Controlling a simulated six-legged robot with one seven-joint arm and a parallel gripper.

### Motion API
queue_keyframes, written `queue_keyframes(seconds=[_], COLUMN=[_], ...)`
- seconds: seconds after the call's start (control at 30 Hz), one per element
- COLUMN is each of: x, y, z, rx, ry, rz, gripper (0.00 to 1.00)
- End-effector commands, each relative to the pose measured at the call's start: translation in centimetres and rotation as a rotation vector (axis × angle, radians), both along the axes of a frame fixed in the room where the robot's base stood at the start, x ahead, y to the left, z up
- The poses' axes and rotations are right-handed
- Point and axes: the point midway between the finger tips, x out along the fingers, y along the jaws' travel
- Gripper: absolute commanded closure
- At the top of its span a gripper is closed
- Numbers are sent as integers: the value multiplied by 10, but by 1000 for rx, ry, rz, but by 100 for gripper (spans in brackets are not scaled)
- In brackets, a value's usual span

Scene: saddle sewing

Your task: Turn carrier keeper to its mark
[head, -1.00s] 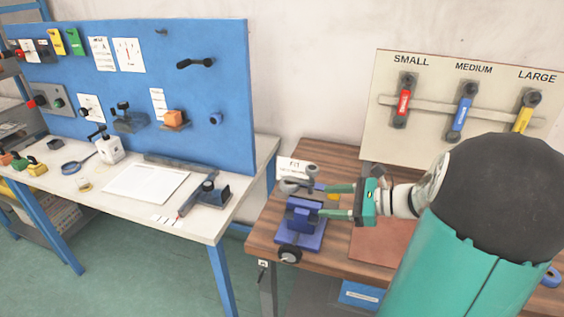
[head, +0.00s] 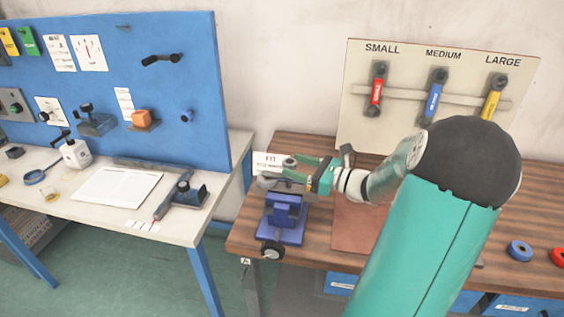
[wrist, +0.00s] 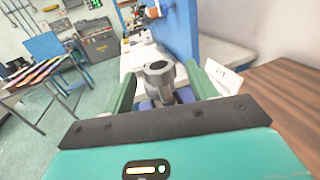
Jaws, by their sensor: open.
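A blue clamp-like fixture (head: 284,222) stands at the left end of the wooden bench, with a black round knob (head: 272,249) at its front. Grey metal parts (head: 267,182) show above it, partly hidden by my gripper. In the wrist view a grey round head with a dark central hole (wrist: 158,70) sits between my fingers; I cannot tell for sure that it is the carrier keeper. My gripper (head: 288,171) is open with its green fingers above the fixture. In the wrist view the fingers (wrist: 162,84) stand on either side of the head, with gaps visible. No mark is readable.
A white card (head: 267,160) stands behind the fixture. A brown mat (head: 355,232) lies to its right. A board with red, blue and yellow handles (head: 435,110) stands at the back. The white workbench (head: 90,215) and blue pegboard (head: 180,95) are at left.

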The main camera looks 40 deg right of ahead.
Motion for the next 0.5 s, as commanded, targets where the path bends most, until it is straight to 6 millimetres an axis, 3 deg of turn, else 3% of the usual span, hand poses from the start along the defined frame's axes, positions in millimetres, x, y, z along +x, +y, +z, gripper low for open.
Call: queue_keyframes(seconds=[0.2,0.5], x=[35,46], y=[14,19], z=[0,0], rx=[0,0], ry=[0,1], rz=[3,3], gripper=[43,43])
